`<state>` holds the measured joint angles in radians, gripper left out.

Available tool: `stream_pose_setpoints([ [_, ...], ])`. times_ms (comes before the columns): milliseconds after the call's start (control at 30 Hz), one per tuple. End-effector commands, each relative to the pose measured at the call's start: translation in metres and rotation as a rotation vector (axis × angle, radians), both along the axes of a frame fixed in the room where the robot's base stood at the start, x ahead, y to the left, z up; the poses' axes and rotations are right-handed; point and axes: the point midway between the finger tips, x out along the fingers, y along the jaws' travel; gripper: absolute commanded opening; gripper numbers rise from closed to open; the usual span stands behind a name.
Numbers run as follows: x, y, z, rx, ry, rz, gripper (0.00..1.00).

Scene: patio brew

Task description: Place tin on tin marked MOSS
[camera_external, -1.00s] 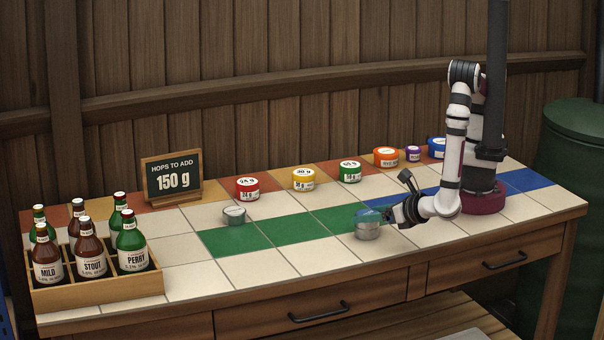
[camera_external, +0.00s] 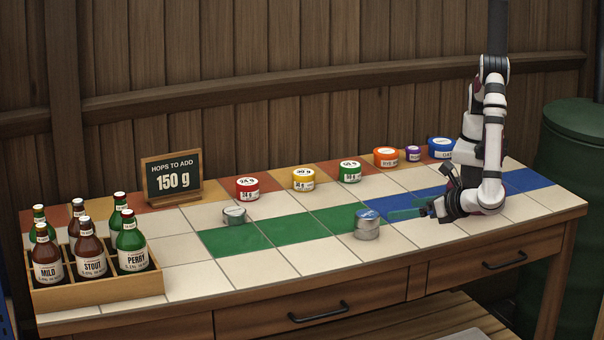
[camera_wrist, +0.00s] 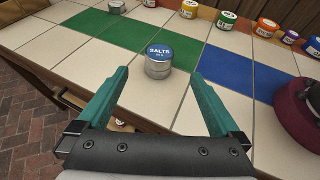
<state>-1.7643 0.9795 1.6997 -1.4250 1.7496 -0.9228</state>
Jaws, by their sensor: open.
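A silver tin with a blue lid reading SALTS (camera_wrist: 159,52) appears to sit on top of another silver tin (camera_wrist: 158,70), as a short upright stack near the front of the green tile strip. The stack also shows in the external view (camera_external: 367,226). The lower tin's lid is hidden, so I cannot read its marking. A separate small silver tin with a greenish lid (camera_external: 234,215) stands at the left end of the green strip; its label is too small to read. My gripper (camera_external: 408,210) is open and empty, to the right of the stack and apart from it.
A crate of bottles (camera_external: 100,292) stands at the left. A sign reading 150 g (camera_external: 173,180) and red (camera_external: 247,189), yellow (camera_external: 303,179), green (camera_external: 349,171), orange and other tubs line the back. Pale tiles around the stack are clear.

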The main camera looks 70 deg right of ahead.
Motion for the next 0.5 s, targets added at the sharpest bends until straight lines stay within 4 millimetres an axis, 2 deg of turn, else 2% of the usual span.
stream_pose_setpoints([
  [133,0.001,-0.001,0.003,0.008,0.003,-0.018,1.0],
  [200,0.019,-0.015,0.015,0.059,0.02,-0.126,1.0],
  [267,0.045,-0.042,0.034,0.151,0.043,-0.315,1.0],
  [333,0.075,-0.092,0.061,0.309,0.063,-0.633,1.0],
  [367,0.084,-0.117,0.073,0.387,0.063,-0.788,1.0],
  [400,0.091,-0.151,0.087,0.495,0.052,-0.998,1.0],
  [467,0.09,-0.2,0.105,0.67,0.014,-1.329,1.0],
  [500,0.082,-0.229,0.116,0.795,-0.028,-1.556,1.0],
])
